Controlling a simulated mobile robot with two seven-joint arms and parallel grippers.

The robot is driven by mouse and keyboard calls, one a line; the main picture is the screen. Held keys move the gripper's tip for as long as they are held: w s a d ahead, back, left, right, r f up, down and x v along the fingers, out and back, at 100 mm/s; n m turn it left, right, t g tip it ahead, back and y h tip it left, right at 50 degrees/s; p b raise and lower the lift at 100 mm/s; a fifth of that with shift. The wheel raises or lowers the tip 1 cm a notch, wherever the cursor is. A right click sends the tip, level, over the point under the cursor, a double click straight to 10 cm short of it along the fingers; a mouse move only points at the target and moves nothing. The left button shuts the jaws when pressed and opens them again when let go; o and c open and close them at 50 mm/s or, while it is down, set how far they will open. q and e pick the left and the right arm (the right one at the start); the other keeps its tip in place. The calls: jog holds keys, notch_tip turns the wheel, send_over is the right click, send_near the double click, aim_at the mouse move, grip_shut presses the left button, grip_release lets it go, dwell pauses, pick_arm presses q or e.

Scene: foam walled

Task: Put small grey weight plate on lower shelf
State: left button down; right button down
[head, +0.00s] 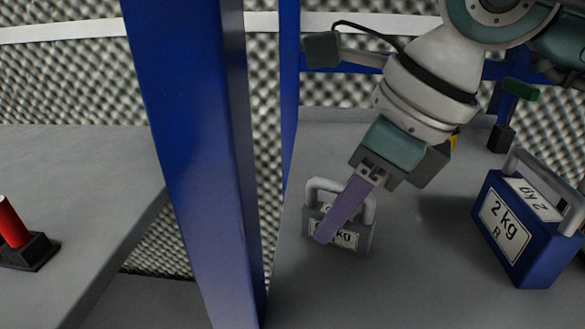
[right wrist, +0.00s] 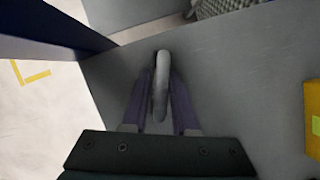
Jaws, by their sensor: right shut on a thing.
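The small grey weight plate (head: 361,239) stands upright on a grey shelf (head: 420,290) in the head view, with a light grey loop handle and a white label that is partly covered by a purple finger. My right gripper (head: 325,238) reaches down over it from the upper right. In the right wrist view the handle (right wrist: 161,85) lies between the two purple fingers of the right gripper (right wrist: 160,100), which are shut on it. I cannot tell whether the plate touches the shelf. My left gripper is not in view.
A blue 2 kg weight (head: 535,236) stands to the right on the same shelf. A blue post (head: 195,150) rises left of the plate. Beyond it, another grey surface (head: 80,170) holds a red and black object (head: 22,245). A yellow object (right wrist: 313,118) shows at the wrist view's right edge.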

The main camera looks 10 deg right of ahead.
aim_at(371, 195)
jog(key=c, duration=0.7)
grip_release()
jog(key=v, duration=0.7)
jog(key=shift+d+r+p, duration=0.15)
jog(key=shift+r+p, duration=0.05)
jog(key=shift+p, duration=0.2)
